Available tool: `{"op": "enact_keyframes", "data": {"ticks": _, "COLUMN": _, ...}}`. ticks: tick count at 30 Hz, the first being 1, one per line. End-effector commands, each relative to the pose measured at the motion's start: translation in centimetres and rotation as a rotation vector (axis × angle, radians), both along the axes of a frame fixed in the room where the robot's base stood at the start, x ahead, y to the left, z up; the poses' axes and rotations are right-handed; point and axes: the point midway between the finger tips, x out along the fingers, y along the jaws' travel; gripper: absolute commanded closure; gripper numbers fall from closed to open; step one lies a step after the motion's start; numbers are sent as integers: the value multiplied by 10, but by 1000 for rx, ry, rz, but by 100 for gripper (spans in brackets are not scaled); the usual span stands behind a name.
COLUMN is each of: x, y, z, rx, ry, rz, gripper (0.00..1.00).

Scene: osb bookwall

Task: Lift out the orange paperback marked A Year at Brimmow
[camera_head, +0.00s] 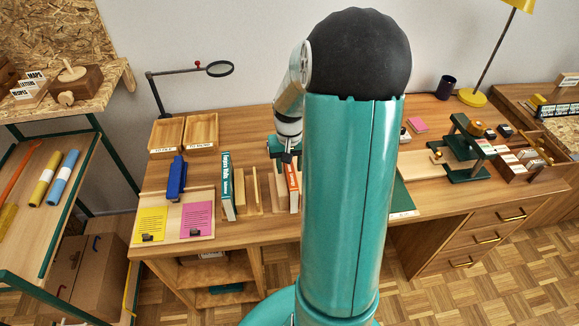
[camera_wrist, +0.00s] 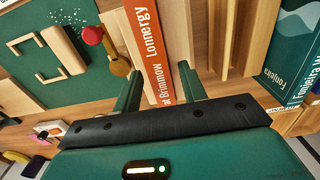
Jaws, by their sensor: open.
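The orange paperback (camera_wrist: 150,40) shows its spine in the wrist view, with white lettering that reads "at Brimmow" and "Lonnergy"; the rest of the title is hidden by my gripper. In the head view the orange paperback (camera_head: 292,186) stands upright in a wooden rack, partly covered by my arm. My gripper (camera_wrist: 160,86) is open, with one green finger on each side of the spine in the wrist view. I see no clear contact, and how deep the fingers reach is unclear. In the head view my gripper (camera_head: 287,156) is at the book's top.
A teal book (camera_head: 227,186) stands at the rack's left end, and wooden dividers (camera_wrist: 222,38) lie between the books. A blue stapler-like object (camera_head: 176,178), two wooden trays (camera_head: 166,134) and a magnifier (camera_head: 219,69) are to the left. A green mat (camera_wrist: 85,75) lies beside the rack.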

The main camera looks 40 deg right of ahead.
Motion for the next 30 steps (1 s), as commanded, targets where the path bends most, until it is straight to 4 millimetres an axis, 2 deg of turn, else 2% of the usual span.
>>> {"op": "enact_keyframes", "data": {"ticks": 4, "x": 0, "y": 0, "z": 0, "rx": 0, "ry": 0, "rz": 0, "gripper": 60}}
{"op": "enact_keyframes", "data": {"ticks": 14, "x": 0, "y": 0, "z": 0, "rx": 0, "ry": 0, "rz": 0, "gripper": 91}}
{"op": "enact_keyframes", "data": {"ticks": 30, "x": 1, "y": -1, "z": 21, "rx": -2, "ry": -1, "rz": 1, "gripper": 91}}
